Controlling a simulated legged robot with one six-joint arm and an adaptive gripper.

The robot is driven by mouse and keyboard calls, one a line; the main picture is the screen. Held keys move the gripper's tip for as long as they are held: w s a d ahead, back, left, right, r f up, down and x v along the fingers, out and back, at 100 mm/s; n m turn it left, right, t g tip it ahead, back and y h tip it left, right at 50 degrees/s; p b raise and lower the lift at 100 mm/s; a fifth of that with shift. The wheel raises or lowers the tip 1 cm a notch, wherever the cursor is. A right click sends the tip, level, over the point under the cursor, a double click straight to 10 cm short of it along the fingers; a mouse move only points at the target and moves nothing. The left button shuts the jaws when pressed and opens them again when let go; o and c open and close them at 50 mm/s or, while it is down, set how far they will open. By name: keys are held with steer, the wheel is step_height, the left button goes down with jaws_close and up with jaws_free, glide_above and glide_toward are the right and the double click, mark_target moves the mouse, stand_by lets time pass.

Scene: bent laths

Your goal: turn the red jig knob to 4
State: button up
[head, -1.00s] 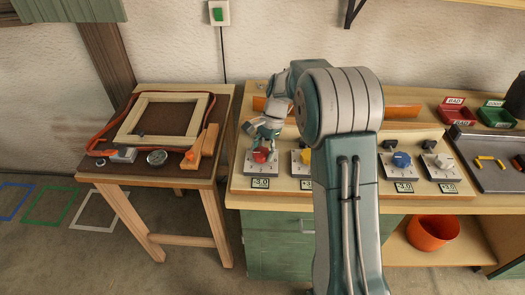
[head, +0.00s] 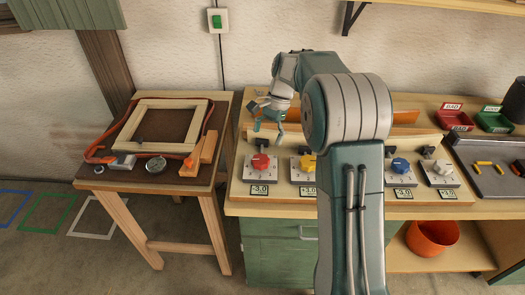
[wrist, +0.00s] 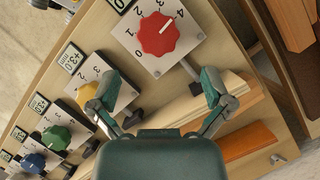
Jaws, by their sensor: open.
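The red jig knob (head: 260,162) sits on its white dial plate at the left end of the jig board. In the wrist view, the red knob (wrist: 158,34) is ahead of the fingertips, and its white pointer mark points to the upper right, at the numeral 4. My gripper (head: 268,122) is open and empty, above and behind the knob in the head view. In the wrist view, my gripper's (wrist: 160,85) fingers are spread wide and apart from the knob. The label below the red knob's plate (head: 259,189) appears to read -3.0.
A yellow knob (head: 308,161) stands right of the red one. A blue knob (head: 400,164) and a white knob (head: 442,167) are farther right. A green knob (wrist: 56,138) shows in the wrist view. My arm hides part of the board. A wooden frame (head: 140,105) lies on the left table.

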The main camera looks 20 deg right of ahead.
steer(key=v, duration=0.4)
steer(key=shift+r, duration=0.2)
